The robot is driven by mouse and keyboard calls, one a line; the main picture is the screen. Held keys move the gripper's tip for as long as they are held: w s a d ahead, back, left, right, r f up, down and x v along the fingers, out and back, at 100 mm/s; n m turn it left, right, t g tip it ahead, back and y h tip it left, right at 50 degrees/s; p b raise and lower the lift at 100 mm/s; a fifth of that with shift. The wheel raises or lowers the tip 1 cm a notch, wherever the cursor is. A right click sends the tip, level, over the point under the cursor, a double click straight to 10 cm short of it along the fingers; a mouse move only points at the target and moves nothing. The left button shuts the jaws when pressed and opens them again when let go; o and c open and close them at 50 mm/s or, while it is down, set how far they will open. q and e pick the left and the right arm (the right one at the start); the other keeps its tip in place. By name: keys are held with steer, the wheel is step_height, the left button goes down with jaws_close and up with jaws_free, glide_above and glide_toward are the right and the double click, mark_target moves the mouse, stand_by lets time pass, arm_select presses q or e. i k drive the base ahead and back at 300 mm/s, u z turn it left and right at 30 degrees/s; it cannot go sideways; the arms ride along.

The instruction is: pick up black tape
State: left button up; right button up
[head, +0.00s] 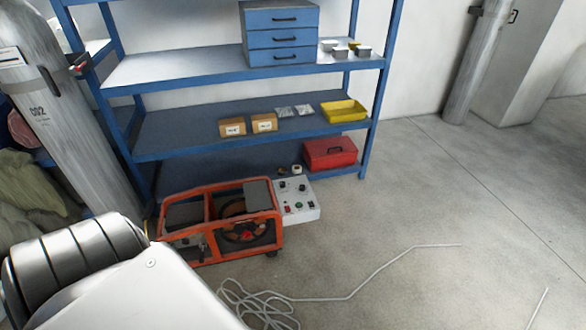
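On the bottom shelf of the blue rack (255,160), in the head view, a small dark round item (283,171) lies just left of a small white roll (297,170). The dark item may be the black tape, but it is too small to be certain. It is behind the grey control box and left of the red toolbox. Neither of my grippers shows in the view. A white and silver part of my own arm fills the lower left corner and hides the floor there.
An orange-framed machine (222,225) and a grey control box (298,200) stand before the rack. A red toolbox (330,153) is on the bottom shelf. White cable (320,298) lies on the floor. A gas cylinder (70,130) stands left. Floor at right is mostly clear.

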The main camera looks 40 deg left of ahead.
mark_target(284, 170)
steer(key=i, duration=3.3)
steer(key=u, duration=3.65)
